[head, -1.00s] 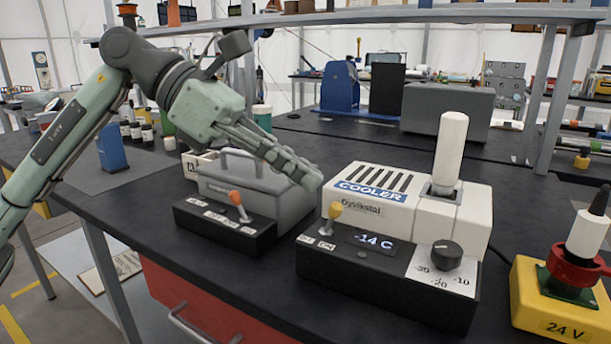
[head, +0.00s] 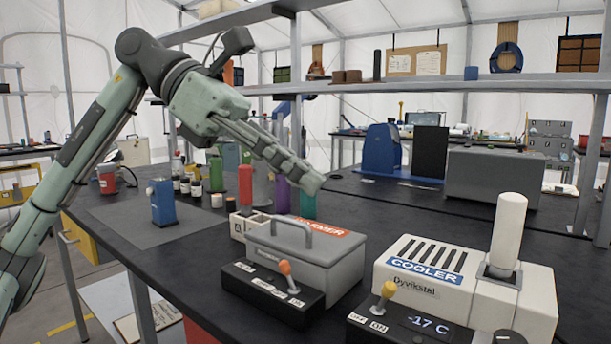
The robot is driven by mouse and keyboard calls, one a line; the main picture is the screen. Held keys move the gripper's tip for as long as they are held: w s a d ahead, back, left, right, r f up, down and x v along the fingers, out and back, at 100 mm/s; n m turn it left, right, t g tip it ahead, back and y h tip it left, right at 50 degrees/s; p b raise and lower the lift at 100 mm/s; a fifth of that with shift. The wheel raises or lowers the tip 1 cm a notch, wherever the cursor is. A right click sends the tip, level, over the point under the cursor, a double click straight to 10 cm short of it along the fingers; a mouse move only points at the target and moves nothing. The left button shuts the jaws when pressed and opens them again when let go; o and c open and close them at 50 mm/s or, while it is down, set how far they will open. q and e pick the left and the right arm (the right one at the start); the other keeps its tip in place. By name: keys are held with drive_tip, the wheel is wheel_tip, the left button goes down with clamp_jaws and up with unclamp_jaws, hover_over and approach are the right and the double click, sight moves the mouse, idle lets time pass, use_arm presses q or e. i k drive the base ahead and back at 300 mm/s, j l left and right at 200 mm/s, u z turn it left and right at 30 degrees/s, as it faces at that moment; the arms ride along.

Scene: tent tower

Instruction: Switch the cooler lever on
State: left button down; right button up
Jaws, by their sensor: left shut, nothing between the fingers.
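The white cooler (head: 535,293) stands at the lower right, with a black control box (head: 362,338) in front, partly cut off by the bottom edge. Its yellow-knobbed lever (head: 388,290) tilts a little right, by the small OFF and ON labels. The cooler display (head: 427,327) reads -17 C. My left gripper (head: 312,183) is shut and empty, in the air to the upper left of the cooler in the picture, apart from the lever. My right gripper does not show.
A grey warmer (head: 335,270) with a handle and an orange-knobbed lever (head: 285,268) stands left of the cooler. A white cylinder (head: 508,230) rises from the cooler's right side. Bottles and a blue device (head: 162,202) stand farther left. A shelf (head: 400,86) runs above the bench.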

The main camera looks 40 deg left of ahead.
sight(388, 289)
drive_tip(key=k, duration=1.5)
